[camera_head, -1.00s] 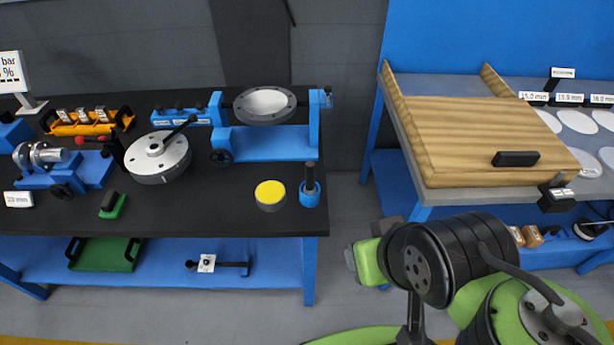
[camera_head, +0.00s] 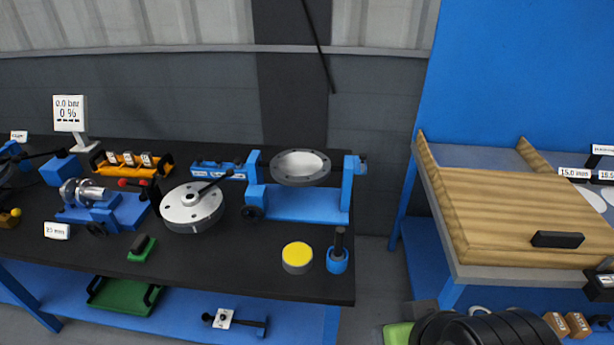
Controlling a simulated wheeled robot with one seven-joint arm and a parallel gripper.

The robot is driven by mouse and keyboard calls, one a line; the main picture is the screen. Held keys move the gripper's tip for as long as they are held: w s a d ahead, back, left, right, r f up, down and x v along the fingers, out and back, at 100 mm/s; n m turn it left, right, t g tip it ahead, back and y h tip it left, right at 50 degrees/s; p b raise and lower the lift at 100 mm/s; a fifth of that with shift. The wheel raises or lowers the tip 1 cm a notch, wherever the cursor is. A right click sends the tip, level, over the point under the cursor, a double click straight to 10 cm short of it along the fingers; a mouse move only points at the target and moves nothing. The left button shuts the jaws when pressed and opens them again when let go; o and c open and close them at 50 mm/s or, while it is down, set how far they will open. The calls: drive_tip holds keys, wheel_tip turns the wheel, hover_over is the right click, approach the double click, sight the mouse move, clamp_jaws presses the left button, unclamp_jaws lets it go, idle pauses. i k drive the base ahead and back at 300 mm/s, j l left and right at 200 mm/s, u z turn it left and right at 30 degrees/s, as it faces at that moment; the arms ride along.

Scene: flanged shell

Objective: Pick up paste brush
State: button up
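A short dark upright handle in a blue cup-like holder (camera_head: 338,261) stands at the black bench's front right corner; it looks like the paste brush, though any bristles are hidden. A round grey tin with a yellow top (camera_head: 297,257), which looks like paste, stands just left of it, apart. My gripper's fingers do not show. Only black and green parts of my arm show at the bottom edge, right of the bench and well below the holder.
Behind the brush is a blue frame with a ring (camera_head: 300,167). A grey disc with a lever (camera_head: 192,207) and a green block with a black grip (camera_head: 142,248) lie left. A wooden board (camera_head: 530,215) covers the right table. A floor gap separates the tables.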

sight(336, 255)
drive_tip(key=i+l+u, duration=0.1)
drive_tip(key=u, duration=0.4)
drive_tip(key=l+u, duration=0.25)
drive_tip(key=u, duration=0.2)
drive_tip(key=i+l+u, duration=0.1)
drive_tip(key=l+u, duration=0.15)
drive_tip(key=u, duration=0.25)
drive_tip(key=l+u, duration=0.25)
drive_tip(key=u, duration=0.25)
drive_tip(key=l+u, duration=0.2)
drive_tip(key=u, duration=0.25)
